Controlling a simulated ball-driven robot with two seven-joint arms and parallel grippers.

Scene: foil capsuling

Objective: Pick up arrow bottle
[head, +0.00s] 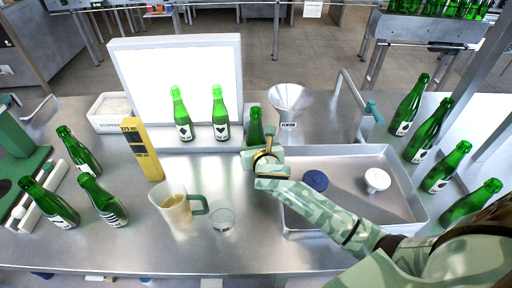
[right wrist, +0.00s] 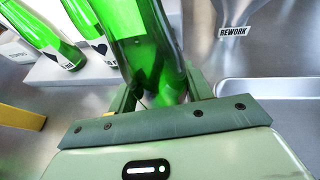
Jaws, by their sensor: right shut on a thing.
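My right gripper (head: 262,156) is shut on a green bottle (head: 255,124), which stands upright by the right end of the light panel. The held bottle (right wrist: 148,45) also shows between the fingers in the right wrist view; its label is hidden, so I cannot tell whether it bears an arrow. Two other green bottles stand before the panel: a left one (head: 182,112) and a right one (head: 220,112) with a dark, heart-like mark. My left gripper is not in view.
Several more bottles stand at the left and right edges. A yellow marked block (head: 142,150), a jug (head: 175,207) and a glass dish (head: 223,222) are left of my arm. A funnel (head: 289,98) is behind the metal tray (head: 408,178), which my arm crosses.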

